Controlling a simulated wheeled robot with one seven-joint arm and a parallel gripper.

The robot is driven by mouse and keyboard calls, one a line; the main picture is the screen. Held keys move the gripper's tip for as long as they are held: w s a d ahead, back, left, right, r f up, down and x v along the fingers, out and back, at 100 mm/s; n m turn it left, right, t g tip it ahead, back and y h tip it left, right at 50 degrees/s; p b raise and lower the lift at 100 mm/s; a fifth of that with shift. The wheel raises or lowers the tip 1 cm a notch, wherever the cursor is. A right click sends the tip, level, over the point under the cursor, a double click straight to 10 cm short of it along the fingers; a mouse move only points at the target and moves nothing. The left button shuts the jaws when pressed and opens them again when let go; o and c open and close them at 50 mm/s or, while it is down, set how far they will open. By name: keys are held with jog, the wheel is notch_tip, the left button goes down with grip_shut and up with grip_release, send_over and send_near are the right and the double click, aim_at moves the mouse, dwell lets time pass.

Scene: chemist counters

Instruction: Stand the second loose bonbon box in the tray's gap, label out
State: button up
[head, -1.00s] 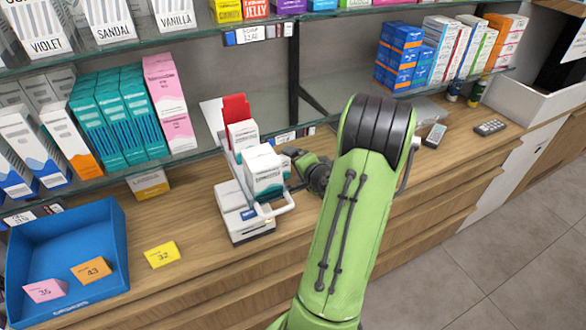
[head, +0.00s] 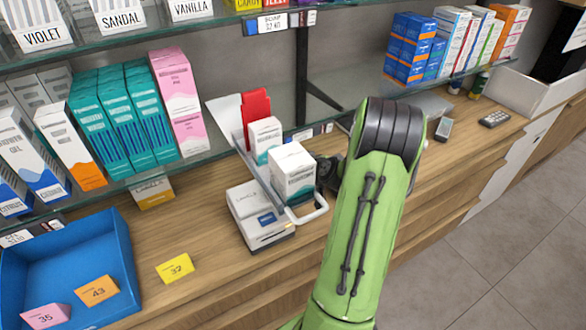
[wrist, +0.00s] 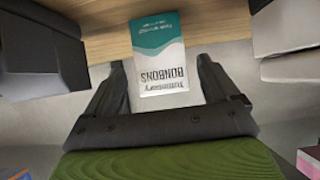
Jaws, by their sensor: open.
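A white-and-teal bonbon box (head: 292,172) stands upright over the counter, left of my gripper. A similar white-and-teal box (head: 265,135) is behind it, with a red piece (head: 256,105) farther back. A pale tray-like frame (head: 262,178) runs along their left side, with a white loop (head: 311,212) at the front. In the wrist view, a box lettered BONBONS (wrist: 160,70) appears upside down between the fingers of my open gripper (wrist: 160,62). Touching cannot be told. In the head view my arm hides most of the gripper.
A white block with a blue panel (head: 262,220) sits at the frame's front left. A blue bin (head: 75,245) with price cards and a yellow 32 card (head: 174,268) lie left. Glass shelves (head: 130,180) hold boxes behind. The counter right of my arm is mostly clear.

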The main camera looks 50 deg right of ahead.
jog(key=x, duration=0.5)
jog(key=shift+w+a+f, duration=0.1)
jog(key=shift+w+f, duration=0.05)
jog(key=shift+f, duration=0.15)
jog(key=shift+r, duration=0.1)
jog(key=shift+c, duration=0.6)
jog(key=c, duration=1)
jog(key=shift+r, duration=0.35)
jog(key=r, duration=0.1)
jog(key=s+r, duration=0.1)
jog(key=shift+a+r, duration=0.1)
jog(key=shift+r, duration=0.3)
jog(key=s+a+b, duration=0.1)
jog(key=s, duration=0.4)
jog(key=s+a, duration=0.2)
jog(key=s, duration=0.4)
jog(key=s+a+b, duration=0.1)
jog(key=s+a, duration=0.1)
jog(key=s, duration=0.3)
jog(key=shift+s+a+b, duration=0.15)
jog(key=shift+b, duration=0.15)
